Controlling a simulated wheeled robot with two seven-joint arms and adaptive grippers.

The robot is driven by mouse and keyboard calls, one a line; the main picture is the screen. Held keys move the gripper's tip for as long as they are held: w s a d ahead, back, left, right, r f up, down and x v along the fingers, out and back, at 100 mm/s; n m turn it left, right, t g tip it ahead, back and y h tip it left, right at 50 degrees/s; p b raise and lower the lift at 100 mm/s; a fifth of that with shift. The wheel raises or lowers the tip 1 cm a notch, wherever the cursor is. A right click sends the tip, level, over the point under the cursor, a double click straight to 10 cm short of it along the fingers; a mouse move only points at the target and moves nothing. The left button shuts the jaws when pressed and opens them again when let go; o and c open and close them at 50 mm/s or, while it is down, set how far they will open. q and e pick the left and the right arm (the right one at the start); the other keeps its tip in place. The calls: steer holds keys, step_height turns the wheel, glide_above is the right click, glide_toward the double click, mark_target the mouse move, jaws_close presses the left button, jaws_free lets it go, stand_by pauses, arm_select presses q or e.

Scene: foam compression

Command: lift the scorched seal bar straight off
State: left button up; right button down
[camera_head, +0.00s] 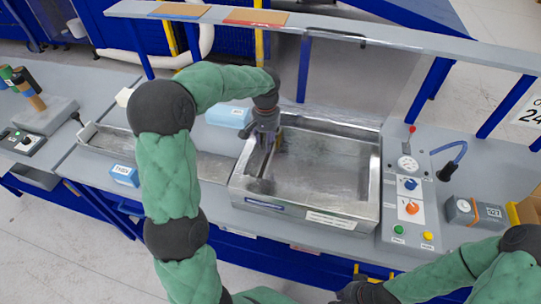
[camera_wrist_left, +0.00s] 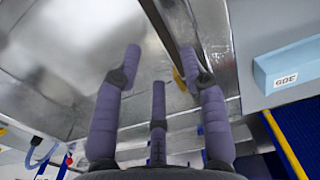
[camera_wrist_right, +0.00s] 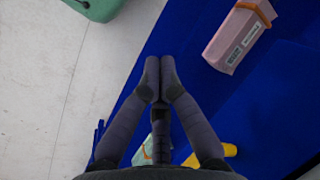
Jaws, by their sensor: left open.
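A dark narrow bar, which looks like the seal bar (camera_wrist_left: 163,28), runs along one side of the metal chamber (camera_head: 375,195). It ends near a brownish-yellow piece in the left wrist view. Scorching cannot be made out. My left gripper (camera_head: 268,143) points down over the left part of the chamber and hides part of the bar in the head view. In the left wrist view its fingers (camera_wrist_left: 165,66) are spread, with the bar's near end between them and no clear grip on it. My right gripper (camera_wrist_right: 159,80) has its fingertips together, with nothing seen between them, away from the chamber.
A control panel (camera_head: 408,218) with knobs and buttons stands right of the chamber. A shallow metal tray (camera_head: 105,143) and a light blue box (camera_head: 228,115) lie left. A grey shelf (camera_head: 330,33) spans the back. A gauge box (camera_head: 474,213) is at the right.

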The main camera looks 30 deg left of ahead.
arm_select(q)
glide_above(268, 160)
step_height(268, 160, down, 5)
steer(key=shift+s+a+f+b, duration=0.1)
steer(key=shift+a+b, duration=0.05)
steer(key=shift+b, duration=0.2)
step_height(268, 160, down, 5)
steer(key=shift+r+b, duration=0.2)
steer(key=shift+b, duration=0.25)
jaws_close()
